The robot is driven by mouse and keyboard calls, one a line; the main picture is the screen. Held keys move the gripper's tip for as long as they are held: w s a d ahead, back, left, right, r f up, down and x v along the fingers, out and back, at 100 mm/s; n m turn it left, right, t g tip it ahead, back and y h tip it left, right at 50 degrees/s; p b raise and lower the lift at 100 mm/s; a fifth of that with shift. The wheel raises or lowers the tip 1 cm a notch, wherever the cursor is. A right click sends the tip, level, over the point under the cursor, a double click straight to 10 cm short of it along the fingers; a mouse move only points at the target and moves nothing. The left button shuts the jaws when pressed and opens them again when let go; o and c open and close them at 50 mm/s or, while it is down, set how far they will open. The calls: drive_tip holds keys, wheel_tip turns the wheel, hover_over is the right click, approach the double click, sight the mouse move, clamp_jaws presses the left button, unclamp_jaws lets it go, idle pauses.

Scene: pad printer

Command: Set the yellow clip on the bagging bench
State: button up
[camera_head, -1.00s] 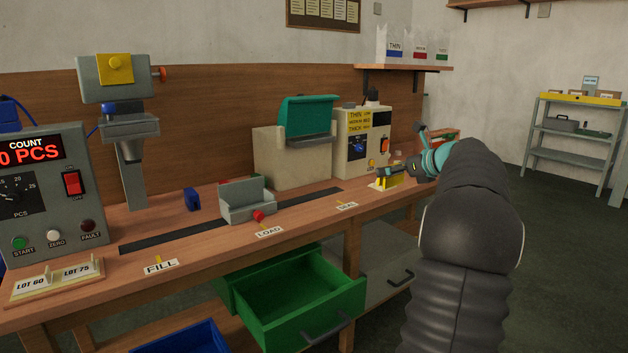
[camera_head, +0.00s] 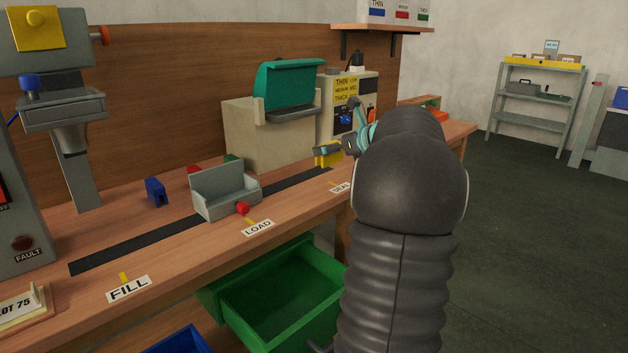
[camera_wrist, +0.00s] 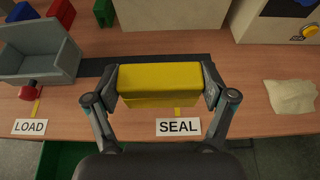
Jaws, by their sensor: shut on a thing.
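The yellow clip (camera_wrist: 160,82) is a yellow block held between the two fingers of my gripper (camera_wrist: 160,88) in the wrist view. The gripper is shut on it. The clip is over the dark strip and the bench edge near the SEAL label (camera_wrist: 178,127); whether it touches the bench I cannot tell. In the head view the clip (camera_head: 328,154) shows beside my gripper (camera_head: 335,150), partly hidden by my arm. The wooden bagging bench (camera_head: 185,235) runs across the view, with FILL, LOAD and SEAL labels along its front.
A grey holder with a red knob (camera_head: 225,190) stands left of the clip. A blue clip (camera_head: 156,192) lies beyond it. A beige machine with a teal lid (camera_head: 265,130) stands behind. A pale crumpled piece (camera_wrist: 291,98) lies right. An open green drawer (camera_head: 285,295) juts below.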

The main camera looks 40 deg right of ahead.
drive_tip(key=a+f, duration=0.2)
drive_tip(key=a, duration=0.1)
drive_tip(key=a+f, duration=0.1)
drive_tip(key=a, duration=0.1)
drive_tip(key=shift+s+a+f+b, duration=0.15)
drive_tip(key=shift+s+a+b, duration=0.05)
drive_tip(key=shift+s+b, duration=0.15)
drive_tip(key=shift+f+b, duration=0.35)
drive_tip(key=shift+f, duration=1.6)
drive_tip(key=shift+f, duration=0.2)
drive_tip(key=o, duration=0.7)
drive_tip(key=shift+s+r, duration=0.2)
drive_tip(key=shift+r, duration=0.15)
drive_tip(key=v, duration=1.1)
drive_tip(key=shift+s, duration=0.25)
